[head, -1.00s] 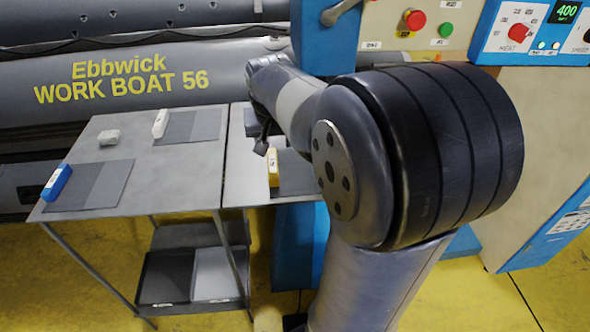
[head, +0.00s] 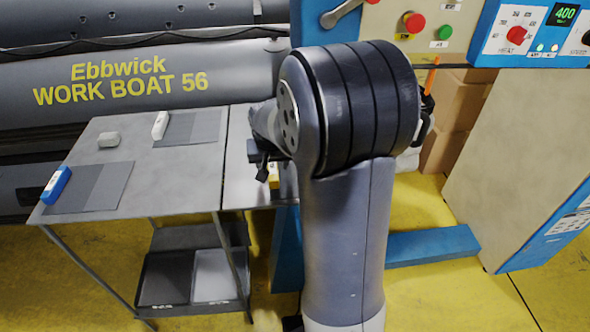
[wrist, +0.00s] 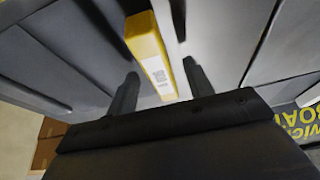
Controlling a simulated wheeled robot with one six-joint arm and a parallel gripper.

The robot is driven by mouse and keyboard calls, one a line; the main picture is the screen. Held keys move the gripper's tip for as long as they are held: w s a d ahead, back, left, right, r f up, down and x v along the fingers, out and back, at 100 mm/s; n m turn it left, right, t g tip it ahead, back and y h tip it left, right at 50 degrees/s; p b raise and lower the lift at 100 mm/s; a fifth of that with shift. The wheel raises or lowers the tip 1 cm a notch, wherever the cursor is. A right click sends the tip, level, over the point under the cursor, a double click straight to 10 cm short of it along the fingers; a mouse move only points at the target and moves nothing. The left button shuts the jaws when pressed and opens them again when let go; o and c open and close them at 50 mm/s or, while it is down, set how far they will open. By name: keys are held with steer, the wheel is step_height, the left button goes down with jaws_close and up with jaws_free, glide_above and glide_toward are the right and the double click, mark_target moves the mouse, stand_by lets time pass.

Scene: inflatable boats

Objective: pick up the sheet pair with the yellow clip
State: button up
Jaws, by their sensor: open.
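The yellow clip (wrist: 152,55), with a white label, shows in the wrist view between the two fingers of my gripper (wrist: 161,68). The fingers stand apart on either side of it, and I see no clear contact. Dark grey sheet material (wrist: 65,45) lies beside the clip on the left; its two layers cannot be told apart.
A grey boat (head: 150,75) stands behind. A blue-and-beige machine (head: 530,140) stands at right.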

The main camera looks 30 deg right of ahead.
steer(key=shift+c, duration=0.6)
jaws_close()
